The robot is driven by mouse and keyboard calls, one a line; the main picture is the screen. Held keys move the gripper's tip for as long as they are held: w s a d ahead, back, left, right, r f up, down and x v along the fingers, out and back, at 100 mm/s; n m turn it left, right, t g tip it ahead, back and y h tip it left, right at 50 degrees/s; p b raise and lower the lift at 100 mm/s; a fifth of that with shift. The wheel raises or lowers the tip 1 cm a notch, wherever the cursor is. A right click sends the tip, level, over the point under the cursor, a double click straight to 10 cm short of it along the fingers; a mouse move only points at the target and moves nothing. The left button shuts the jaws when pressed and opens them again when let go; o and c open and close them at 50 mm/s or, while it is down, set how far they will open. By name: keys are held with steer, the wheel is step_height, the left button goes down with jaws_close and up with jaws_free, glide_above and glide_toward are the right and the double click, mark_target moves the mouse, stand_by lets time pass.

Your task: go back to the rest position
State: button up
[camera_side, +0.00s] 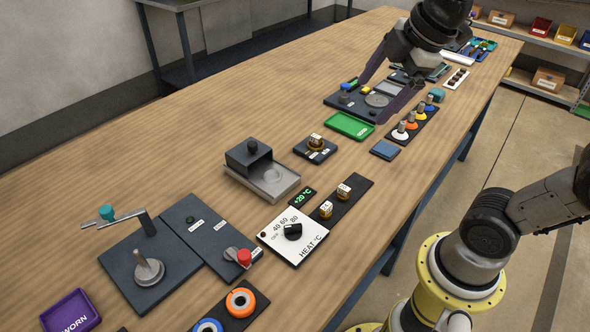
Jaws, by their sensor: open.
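My gripper (388,92) is at the upper right of the side view, above the bench. Its two dark purple-grey fingers are spread wide apart, with nothing seen between them. The fingers reach down over a dark panel (338,101) with a round grey disc (377,100), a yellow block and a blue block. A green tray (349,126) lies in front of the fingers. I cannot tell how high the fingertips are above the panel.
On the wooden bench (200,140) stand a crank station (148,270), a HEAT dial (292,232), a dark box on a grey base (262,172), a purple WORN tray (70,312) and a row of coloured pegs (411,125). Bare wood lies along the back left.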

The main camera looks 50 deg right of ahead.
steer(key=s+a+f+m, duration=0.1)
steer(key=s+f+m, duration=0.5)
steer(key=s+m, duration=0.3)
steer(key=m, duration=0.2)
steer(key=shift+f+m, duration=0.3)
steer(key=shift+m, duration=0.1)
steer(key=c, duration=0.3)
steer(key=shift+m, duration=0.6)
steer(key=shift+c, duration=0.4)
steer(key=w+d+r+m, duration=0.1)
steer(key=w+r+m, duration=0.4)
steer(key=r+m, duration=0.15)
steer(key=m+g+h, duration=0.1)
steer(key=m+g, duration=0.4)
steer(key=m, duration=0.6)
glide_above(316, 136)
steer(key=a, duration=0.2)
step_height(316, 136, down, 10)
steer(key=shift+n, duration=0.25)
steer(key=f, duration=0.4)
steer(key=d+f, duration=0.1)
steer(key=f, duration=0.8)
steer(key=shift+d+f, duration=0.25)
steer(key=shift+d, duration=0.15)
